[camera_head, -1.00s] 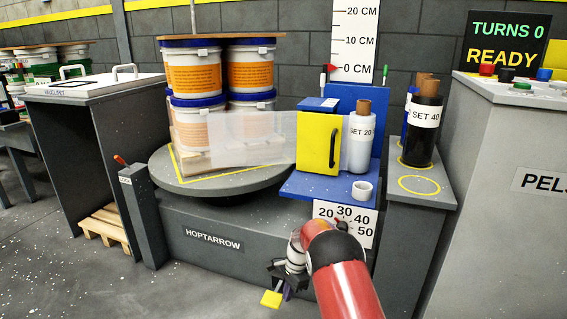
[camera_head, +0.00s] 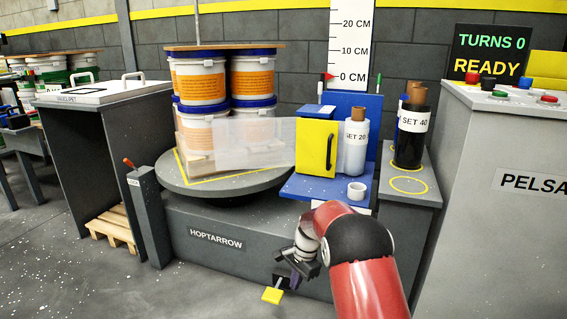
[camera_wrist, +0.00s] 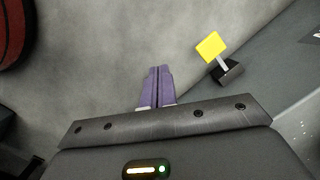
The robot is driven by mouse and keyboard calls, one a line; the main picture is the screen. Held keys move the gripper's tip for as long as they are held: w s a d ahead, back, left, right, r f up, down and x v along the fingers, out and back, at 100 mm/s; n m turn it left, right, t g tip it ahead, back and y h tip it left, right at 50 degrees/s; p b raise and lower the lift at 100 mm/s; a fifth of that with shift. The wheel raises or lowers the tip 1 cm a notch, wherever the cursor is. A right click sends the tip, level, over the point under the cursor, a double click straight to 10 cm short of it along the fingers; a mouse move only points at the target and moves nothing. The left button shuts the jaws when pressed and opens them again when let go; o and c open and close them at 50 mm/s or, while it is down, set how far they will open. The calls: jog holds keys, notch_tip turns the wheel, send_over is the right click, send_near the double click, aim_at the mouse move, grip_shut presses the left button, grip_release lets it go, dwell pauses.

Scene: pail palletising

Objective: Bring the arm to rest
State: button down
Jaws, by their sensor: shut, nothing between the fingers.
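My red arm reaches up from the bottom right of the head view and bends down at its elbow. My gripper (camera_head: 291,284) hangs low in front of the grey wrapper base, partly hidden behind my own wrist. In the wrist view its two purple fingers (camera_wrist: 159,86) lie together, shut with nothing between them. They point over bare grey floor. A yellow pedal (camera_wrist: 211,46) on a short stem stands to the right of the fingers, apart from them. The pedal (camera_head: 272,295) also shows just below the gripper in the head view.
The turntable (camera_head: 240,184) carries stacked pails (camera_head: 200,80) with a sheet of film at their front. A blue shelf (camera_head: 318,190) with a white roll (camera_head: 356,148) stands above my forearm. A grey cabinet (camera_head: 490,210) stands close on the right. Floor at the lower left is free.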

jog(key=s+d+r+n+t+p, duration=0.1)
jog(key=s+d+r+n+p, duration=0.15)
jog(key=s+r, duration=0.65)
jog(key=s+d+r+n+t+p, duration=0.2)
jog(key=s+d+r, duration=0.2)
jog(key=r, duration=1.1)
jog(key=s+d+r+n+t+p, duration=0.1)
jog(key=s+r+n, duration=0.1)
jog(key=s, duration=0.5)
jog(key=s+d+r+n+t+h+p, duration=0.1)
jog(key=s+r, duration=0.3)
jog(key=s, duration=0.4)
jog(key=s+d+r+n+t+h+p, duration=0.1)
jog(key=s+d+r+n+p, duration=0.1)
jog(key=s, duration=0.6)
jog(key=shift+s+d+r+n+p, duration=0.15)
jog(key=shift+d+r+n+p, duration=0.2)
jog(key=shift+d+r+p, duration=0.4)
jog(key=shift+a+r, duration=0.1)
jog(key=shift+a, duration=0.1)
